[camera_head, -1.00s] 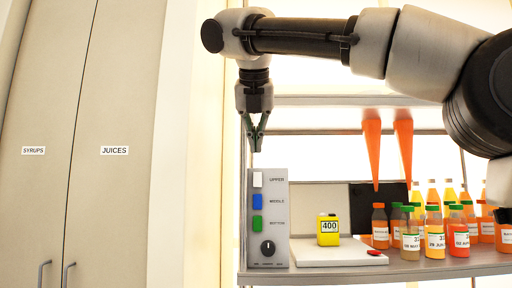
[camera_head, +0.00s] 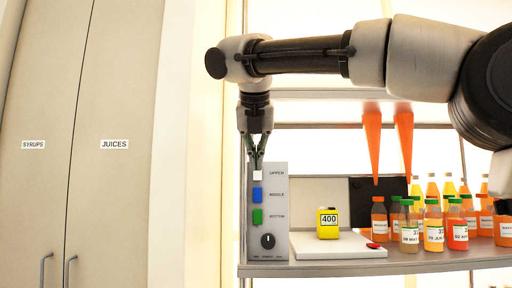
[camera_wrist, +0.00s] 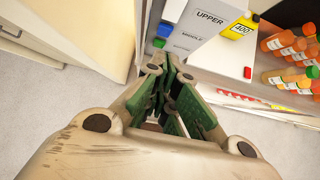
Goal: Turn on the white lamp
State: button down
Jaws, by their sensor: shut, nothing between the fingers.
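A grey control panel (camera_head: 275,225) stands at the left end of the shelf. It has a white switch (camera_head: 257,176) marked UPPER, a blue switch (camera_head: 257,195) marked MIDDLE, a green switch (camera_head: 257,216) marked BOTTOM and a black knob (camera_head: 268,241). My gripper (camera_head: 257,164) is shut and empty, pointing down, with its tips at the top of the white switch; I cannot tell whether they touch it. In the wrist view the gripper (camera_wrist: 172,62) shows in front of the panel (camera_wrist: 196,32), and the white switch (camera_wrist: 174,10) is near the top edge. No separate white lamp can be made out.
A yellow container (camera_head: 328,223) labelled 400 stands on a white board (camera_head: 340,248) with a red button (camera_head: 377,246). Several juice bottles (camera_head: 433,227) stand to the right. Two orange cones (camera_head: 374,145) hang above. Cupboard doors (camera_head: 110,200) are at the left.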

aim_at(257, 175)
jog(key=w+f, duration=0.1)
jog(key=w, duration=0.1)
jog(key=w+f, duration=0.1)
jog(key=w, duration=0.1)
jog(key=w+f, duration=0.1)
jog(key=f, duration=0.1)
jog(key=shift+w+d+f, duration=0.1)
jog(key=shift+w, duration=0.8)
jog(key=shift+w+d+f+t, duration=0.1)
jog(key=shift+w+f+t, duration=0.15)
jog(key=shift+t, duration=0.15)
jog(key=shift+r, duration=0.2)
